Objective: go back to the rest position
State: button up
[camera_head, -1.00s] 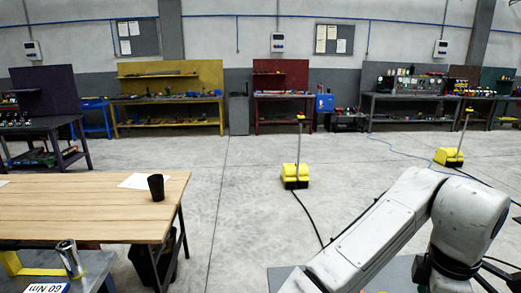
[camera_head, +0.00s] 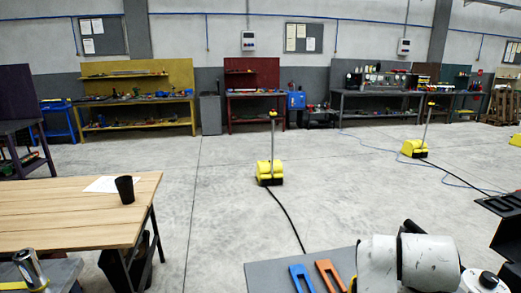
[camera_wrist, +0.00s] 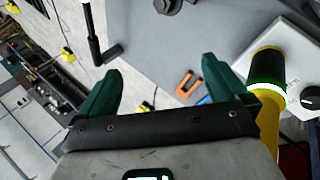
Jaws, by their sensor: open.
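My gripper (camera_wrist: 160,78) shows in the wrist view with its two green fingers wide apart. Nothing is held between them. Beyond the fingers is a grey tabletop (camera_wrist: 215,30) with an orange clip-like piece (camera_wrist: 184,84) on it. A black-and-yellow post with a lit green-white ring (camera_wrist: 267,88) stands close to the right finger. In the head view, white links of my arm fill the lower right. I cannot clearly tell the gripper there.
The grey table (camera_head: 268,271) bears a blue slotted piece (camera_head: 300,278) and an orange one (camera_head: 329,275). A wooden table (camera_head: 60,215) with a black cup (camera_head: 125,189) stands left. A yellow floor unit (camera_head: 269,172) trails a cable. Open concrete floor lies between.

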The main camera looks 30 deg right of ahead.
jog(key=s+a+f+m+y, duration=0.1)
jog(key=s+a+f+y, duration=0.1)
jog(key=s+a+f, duration=0.2)
jog(key=s+a+f+m+y+b, duration=0.1)
jog(key=s+a+f+y, duration=0.1)
jog(key=s+a+f, duration=0.3)
jog(key=s+a+f+m+g+y+b, duration=0.1)
jog(key=s+a+f, duration=0.4)
jog(key=a+f, duration=0.6)
notch_tip(320, 180, down, 5)
jog(key=shift+a+r+m+y, duration=0.2)
jog(key=shift+m+y, duration=0.2)
jog(key=shift+y, duration=0.3)
